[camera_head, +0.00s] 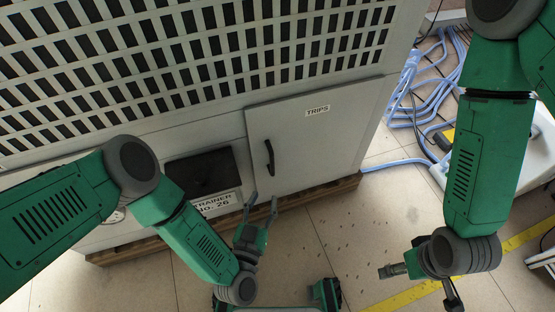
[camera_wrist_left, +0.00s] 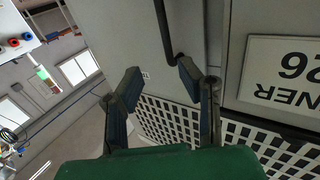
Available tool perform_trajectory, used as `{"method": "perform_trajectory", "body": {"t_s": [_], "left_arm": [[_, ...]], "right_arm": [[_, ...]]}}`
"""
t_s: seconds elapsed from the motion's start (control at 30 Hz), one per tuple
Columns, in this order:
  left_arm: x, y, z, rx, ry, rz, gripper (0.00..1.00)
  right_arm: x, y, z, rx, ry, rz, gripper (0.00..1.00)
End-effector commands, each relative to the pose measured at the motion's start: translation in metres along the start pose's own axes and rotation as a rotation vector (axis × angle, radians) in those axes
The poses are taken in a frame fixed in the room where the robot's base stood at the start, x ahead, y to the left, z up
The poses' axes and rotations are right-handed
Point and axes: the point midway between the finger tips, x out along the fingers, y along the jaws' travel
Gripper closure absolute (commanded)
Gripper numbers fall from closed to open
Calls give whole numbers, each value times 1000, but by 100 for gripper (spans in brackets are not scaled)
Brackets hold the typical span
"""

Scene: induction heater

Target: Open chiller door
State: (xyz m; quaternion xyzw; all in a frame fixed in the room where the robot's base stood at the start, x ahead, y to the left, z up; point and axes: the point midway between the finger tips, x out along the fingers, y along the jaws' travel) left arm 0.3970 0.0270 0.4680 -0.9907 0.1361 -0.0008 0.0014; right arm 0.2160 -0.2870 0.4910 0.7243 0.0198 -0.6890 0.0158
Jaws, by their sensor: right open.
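The chiller door (camera_head: 320,130) is a light grey panel labelled TRIPS, and it looks shut flush with the cabinet front. Its black curved handle (camera_head: 269,157) is upright near the left edge. My left gripper (camera_head: 262,204) is just below the handle, open and empty, with its fingers pointing up toward it. In the left wrist view the handle (camera_wrist_left: 164,30) runs down toward the gap between the open fingers (camera_wrist_left: 160,74), and its lower end is near the right finger. Contact cannot be told. My right gripper (camera_head: 420,285) is open, low at the right, away from the door.
The grey chiller cabinet (camera_head: 215,107) has a slotted grille and stands on a wooden pallet (camera_head: 312,193). A black panel (camera_head: 200,172) and a number plate (camera_head: 215,203) are left of the door. Blue hoses (camera_head: 425,75) lie at the right. Tiled floor (camera_head: 340,235) in front is free.

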Motion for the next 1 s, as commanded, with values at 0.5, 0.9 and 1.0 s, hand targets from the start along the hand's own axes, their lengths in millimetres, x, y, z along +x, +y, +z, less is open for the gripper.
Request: {"method": "perform_trajectory", "body": {"t_s": [0.5,0.9,1.0], "left_arm": [[103,0,3,4,-2,0,68],[124,-2,1,0,-4,1,68],[124,-2,1,1,-4,1,68]], "right_arm": [[35,-1,2,-1,0,-1,21],[40,-1,2,-1,0,0,21],[40,-1,2,-1,0,-1,21]]}}
